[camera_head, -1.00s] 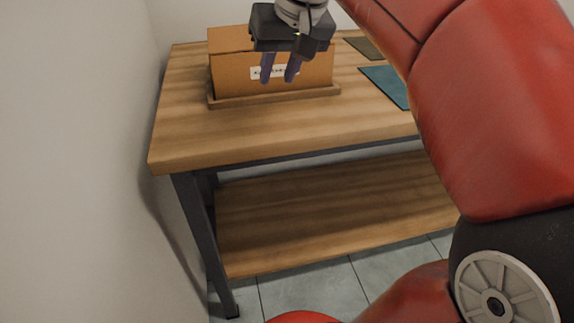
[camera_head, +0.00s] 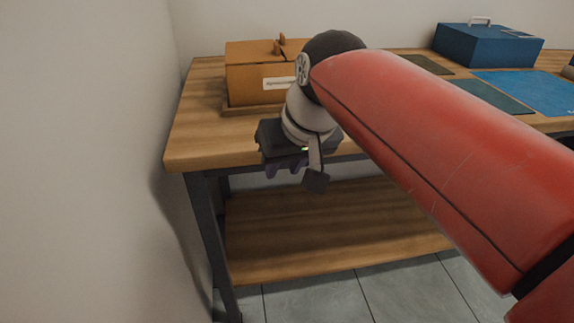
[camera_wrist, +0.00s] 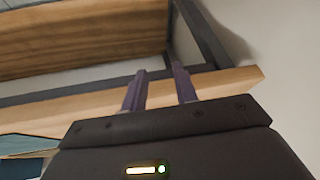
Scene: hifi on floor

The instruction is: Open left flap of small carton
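The small carton (camera_head: 246,78) is a brown box with a white label on its front. It sits at the table's left end, in the head view. Its top looks closed, and two small brown tabs (camera_head: 281,41) stand up from it. My arm hides its right part. My gripper (camera_head: 284,170) points down in front of the table's front edge, below and nearer than the carton, touching nothing that I can see. In the wrist view its two purple fingers (camera_wrist: 159,70) stand apart with nothing between them. The carton is not in the wrist view.
The carton rests in a shallow wooden tray (camera_head: 235,108) on the wooden table (camera_head: 195,140). A wall (camera_head: 80,150) is close on the left. A lower shelf (camera_head: 330,230) lies beneath. Mats (camera_head: 490,97) and a blue case (camera_head: 485,45) are to the right.

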